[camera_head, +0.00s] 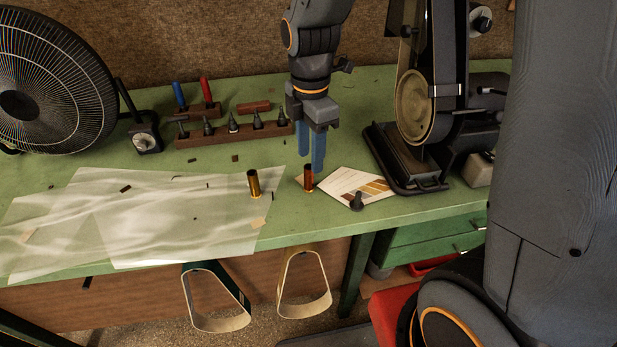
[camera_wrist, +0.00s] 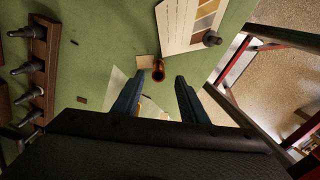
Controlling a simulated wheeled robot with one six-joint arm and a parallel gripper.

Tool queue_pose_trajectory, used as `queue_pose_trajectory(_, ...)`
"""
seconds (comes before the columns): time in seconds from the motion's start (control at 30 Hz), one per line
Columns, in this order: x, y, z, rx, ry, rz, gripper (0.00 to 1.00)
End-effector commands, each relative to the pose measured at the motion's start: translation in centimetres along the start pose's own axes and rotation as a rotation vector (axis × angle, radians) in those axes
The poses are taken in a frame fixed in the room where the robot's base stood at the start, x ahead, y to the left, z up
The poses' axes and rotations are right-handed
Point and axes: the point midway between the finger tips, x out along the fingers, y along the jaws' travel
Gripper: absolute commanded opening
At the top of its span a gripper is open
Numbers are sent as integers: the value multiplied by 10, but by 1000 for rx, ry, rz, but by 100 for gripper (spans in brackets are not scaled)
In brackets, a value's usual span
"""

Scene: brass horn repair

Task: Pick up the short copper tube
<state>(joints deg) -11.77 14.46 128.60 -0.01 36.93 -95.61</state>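The short copper tube (camera_head: 308,178) stands upright on the green bench, left of a sample card. In the wrist view the copper tube (camera_wrist: 158,74) is seen from above, between and just beyond the fingertips. My gripper (camera_head: 311,160) points down with its blue fingers above and close behind the tube. In the wrist view my gripper (camera_wrist: 160,82) is open, with nothing held between its fingers. I cannot tell the exact gap between fingertips and tube.
A brass-coloured tube (camera_head: 253,184) stands to the left on translucent sheets (camera_head: 150,215). The sample card (camera_head: 350,184) has a small dark knob-like piece (camera_head: 357,201) on it. A belt sander (camera_head: 415,110) stands right. A tool rack (camera_head: 230,130) and a fan (camera_head: 45,85) are left.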

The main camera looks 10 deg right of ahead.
Motion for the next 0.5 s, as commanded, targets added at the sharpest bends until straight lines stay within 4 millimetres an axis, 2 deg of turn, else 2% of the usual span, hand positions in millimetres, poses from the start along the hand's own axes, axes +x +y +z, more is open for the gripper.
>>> queue_pose_trajectory(0.5,43,0,-2,-9,1,-5,39)
